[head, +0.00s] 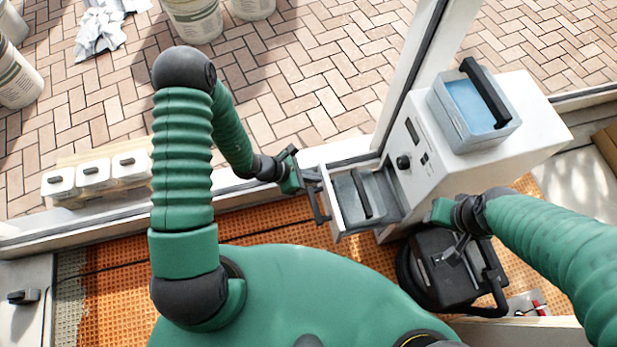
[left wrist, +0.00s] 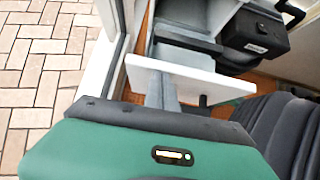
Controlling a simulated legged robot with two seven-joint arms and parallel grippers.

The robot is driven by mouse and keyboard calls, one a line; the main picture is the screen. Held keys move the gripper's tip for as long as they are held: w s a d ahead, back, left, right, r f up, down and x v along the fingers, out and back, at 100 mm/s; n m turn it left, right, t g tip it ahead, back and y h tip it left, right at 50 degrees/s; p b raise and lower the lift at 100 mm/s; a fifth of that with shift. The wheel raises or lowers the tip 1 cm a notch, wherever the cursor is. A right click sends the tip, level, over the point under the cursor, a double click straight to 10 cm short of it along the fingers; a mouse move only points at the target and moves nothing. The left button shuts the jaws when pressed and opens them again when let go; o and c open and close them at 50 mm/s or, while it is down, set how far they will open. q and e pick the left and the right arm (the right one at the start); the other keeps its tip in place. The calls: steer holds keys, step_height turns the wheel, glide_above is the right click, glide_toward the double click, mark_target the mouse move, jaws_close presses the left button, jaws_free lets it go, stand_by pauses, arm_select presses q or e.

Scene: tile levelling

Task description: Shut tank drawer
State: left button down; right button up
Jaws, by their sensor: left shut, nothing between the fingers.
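The tank drawer (head: 331,203) stands open, sticking out to the left from the white machine (head: 425,165). A grey tank with a black handle sits inside it. A dark bar handle (head: 318,205) is on the drawer's white front. My left gripper (head: 300,172) is shut and empty, close beside the outer face of the drawer front; I cannot tell whether it touches. In the left wrist view the white drawer front (left wrist: 190,78) lies just beyond the gripper. My right gripper (head: 457,248) hangs over a black machine, its jaw state unclear.
A grey tub of blue liquid (head: 470,100) stands on the white machine. The black machine (head: 448,275) is below my right gripper. A frame post (head: 408,70) rises behind the drawer. White containers (head: 95,175) stand at the left. Orange matting (head: 120,270) covers the floor.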

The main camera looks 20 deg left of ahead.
arm_select(q)
steer(key=shift+d, duration=0.1)
steer(key=w+d+b, duration=0.3)
steer(key=w+d, duration=0.7)
steer(key=d, duration=0.4)
steer(key=shift+d, duration=0.25)
